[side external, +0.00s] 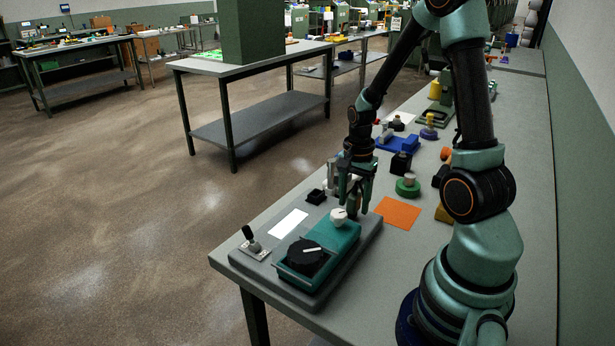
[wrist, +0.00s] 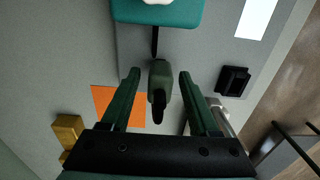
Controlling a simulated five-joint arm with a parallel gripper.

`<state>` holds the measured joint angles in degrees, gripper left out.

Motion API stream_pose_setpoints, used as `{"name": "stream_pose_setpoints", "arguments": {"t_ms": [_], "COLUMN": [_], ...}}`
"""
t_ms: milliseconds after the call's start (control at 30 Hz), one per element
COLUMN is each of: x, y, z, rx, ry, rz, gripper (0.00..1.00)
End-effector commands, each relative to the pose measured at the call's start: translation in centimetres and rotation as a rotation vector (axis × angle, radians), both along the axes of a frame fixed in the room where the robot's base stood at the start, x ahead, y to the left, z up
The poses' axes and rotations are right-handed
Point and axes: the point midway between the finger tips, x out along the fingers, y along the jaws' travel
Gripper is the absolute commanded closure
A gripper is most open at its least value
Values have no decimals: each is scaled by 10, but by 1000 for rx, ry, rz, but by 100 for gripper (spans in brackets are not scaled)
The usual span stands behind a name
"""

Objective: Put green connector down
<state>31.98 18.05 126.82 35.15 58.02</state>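The green connector (wrist: 159,82), a dark green piece with a black end, shows in the wrist view between the two fingers of my gripper (wrist: 157,75). A gap shows on each side of it, so the fingers are open and apart from it. I cannot tell whether it rests on the surface. A thin black piece stands in line with it, towards the teal unit (wrist: 160,12). In the side view my gripper (side external: 354,205) points down just behind the teal unit (side external: 338,236); the connector cannot be made out there.
The teal unit has a black dial (side external: 305,257) and a white knob (side external: 338,216). A black socket (side external: 316,196) and a white card (side external: 289,223) lie left of it. An orange sheet (side external: 398,212) lies to the right. A green round piece (side external: 407,187) and other parts stand farther back.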

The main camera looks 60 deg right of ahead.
Motion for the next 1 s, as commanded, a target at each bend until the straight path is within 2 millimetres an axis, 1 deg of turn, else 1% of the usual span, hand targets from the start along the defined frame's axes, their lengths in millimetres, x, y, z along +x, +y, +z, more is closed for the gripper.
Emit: {"name": "stream_pose_setpoints", "arguments": {"t_ms": [133,233,367,600,700,800,900,1000], "x": [1,1,2,1,1,1,1,3], "y": [0,-1,-1,-1,-1,0,0,7], "z": [4,15,37,86,103,114,121,128], "rx": [-2,-3,-5,-4,-3,-2,-2,-11], "ry": [-3,-4,-7,-6,-5,-4,-3,-17], "rz": [0,0,0,0,0,0,3,57], "gripper": [38,38,38,38,38,38,38,38]}}
